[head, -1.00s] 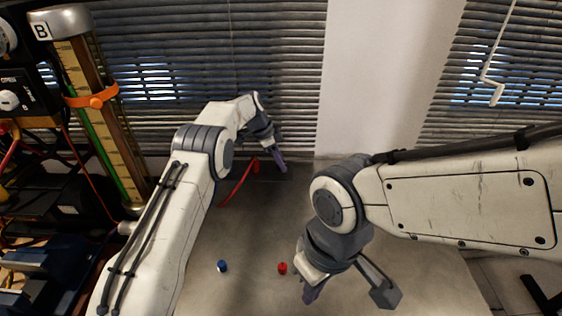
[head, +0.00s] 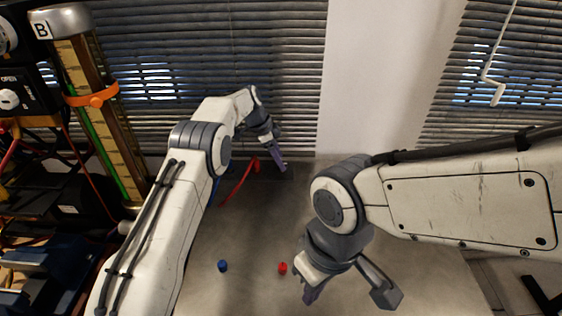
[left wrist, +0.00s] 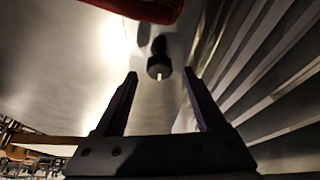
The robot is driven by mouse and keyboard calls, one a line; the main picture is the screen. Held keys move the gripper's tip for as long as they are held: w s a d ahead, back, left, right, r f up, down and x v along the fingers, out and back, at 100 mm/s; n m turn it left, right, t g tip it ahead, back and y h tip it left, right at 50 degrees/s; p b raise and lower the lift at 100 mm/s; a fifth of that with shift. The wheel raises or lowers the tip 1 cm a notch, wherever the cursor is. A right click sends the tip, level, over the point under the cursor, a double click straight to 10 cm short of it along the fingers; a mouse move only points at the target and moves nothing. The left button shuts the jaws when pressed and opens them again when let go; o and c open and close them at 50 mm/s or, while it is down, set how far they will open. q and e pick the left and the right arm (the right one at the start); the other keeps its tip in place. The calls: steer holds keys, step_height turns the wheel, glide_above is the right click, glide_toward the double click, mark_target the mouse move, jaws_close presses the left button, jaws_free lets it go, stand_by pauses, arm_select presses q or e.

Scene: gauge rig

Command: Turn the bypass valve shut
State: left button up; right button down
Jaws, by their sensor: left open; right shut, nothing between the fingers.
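A red lever (head: 240,182) lies low in front of the blinds, its top end beside my left gripper; I take it for the bypass valve handle, but no label shows. My left gripper (head: 282,166) is open, fingers pointing down, just right of the lever's top end. In the left wrist view, the open fingers (left wrist: 162,98) have nothing between them. A dark round stub (left wrist: 159,66) with a pale tip lies ahead of them, and a red part (left wrist: 150,9) crosses the top edge.
A blue cap (head: 222,266) and a red cap (head: 283,268) stand on the grey surface (head: 245,235). On the left are a gauge column (head: 105,125) marked B and a panel knob (head: 8,99) labelled OPEN. Blinds (head: 220,60) stand close behind my left gripper.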

arm_select(q)
steer(key=v, duration=0.9)
steer(key=s+d+r+n+y, duration=0.1)
steer(key=s+d+r+n, duration=0.25)
steer(key=s, duration=0.85)
steer(key=s+d+r+n+y, duration=0.15)
steer(key=s+d+r, duration=0.25)
steer(key=s, duration=0.7)
steer(key=s+a+f+n, duration=0.2)
steer(key=s+a, duration=0.2)
steer(key=s, duration=0.8)
steer(key=s+a+f+n, duration=0.2)
steer(key=s+a, duration=0.1)
steer(key=s, duration=0.8)
steer(key=shift+s+a+f+g+y, duration=0.3)
steer(key=shift+s+a+f+y, duration=0.05)
steer(key=shift+y, duration=0.1)
